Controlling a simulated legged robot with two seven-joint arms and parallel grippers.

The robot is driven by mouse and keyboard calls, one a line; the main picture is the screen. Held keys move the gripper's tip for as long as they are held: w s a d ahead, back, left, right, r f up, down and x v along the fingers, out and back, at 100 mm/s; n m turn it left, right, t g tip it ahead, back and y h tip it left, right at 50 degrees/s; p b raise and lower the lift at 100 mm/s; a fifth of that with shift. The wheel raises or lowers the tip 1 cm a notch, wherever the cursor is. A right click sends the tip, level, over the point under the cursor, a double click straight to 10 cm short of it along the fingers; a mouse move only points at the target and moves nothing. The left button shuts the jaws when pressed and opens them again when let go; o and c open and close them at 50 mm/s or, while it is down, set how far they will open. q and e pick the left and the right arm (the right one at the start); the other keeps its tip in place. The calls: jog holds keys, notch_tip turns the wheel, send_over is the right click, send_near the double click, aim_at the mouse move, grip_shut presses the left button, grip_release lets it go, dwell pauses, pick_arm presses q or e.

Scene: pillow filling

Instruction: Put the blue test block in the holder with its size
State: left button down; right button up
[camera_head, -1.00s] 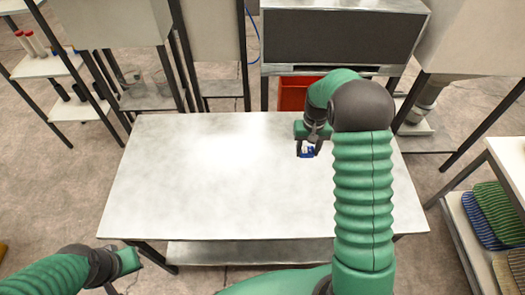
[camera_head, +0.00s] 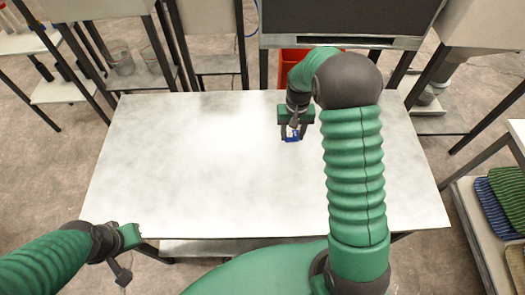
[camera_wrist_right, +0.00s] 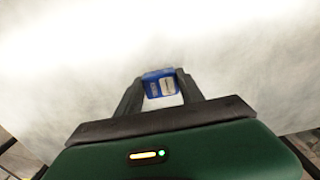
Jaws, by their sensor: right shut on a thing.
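The blue test block (camera_head: 292,135) is small, with a white patch on it, and sits between the fingers of my right gripper (camera_head: 292,131) over the far right part of the table. In the right wrist view the block (camera_wrist_right: 160,83) shows between the two dark fingertips of the gripper (camera_wrist_right: 160,88), which is shut on it. My left gripper (camera_head: 124,270) hangs at the lower left, off the table's front edge; its fingers are partly hidden and I cannot tell if they are open. I see no holder in these frames.
The pale table (camera_head: 190,170) is otherwise bare, with free room left and centre. A red bin (camera_head: 288,64) stands behind it, partly hidden by my right arm. A dark-fronted machine (camera_head: 345,18) is at the back. A rack with striped cloths (camera_head: 508,190) stands at the right.

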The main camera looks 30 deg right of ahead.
jog(key=p, duration=0.1)
send_over(262, 159)
jog(key=shift+d+f, duration=0.15)
jog(key=shift+f, duration=0.1)
jog(key=shift+a+f, duration=0.2)
jog(key=shift+a, duration=0.1)
jog(key=f, duration=0.3)
jog(key=shift+d+f, duration=0.25)
jog(key=o, duration=1.4)
jog(key=shift+a+r, duration=0.1)
jog(key=shift+a, duration=0.05)
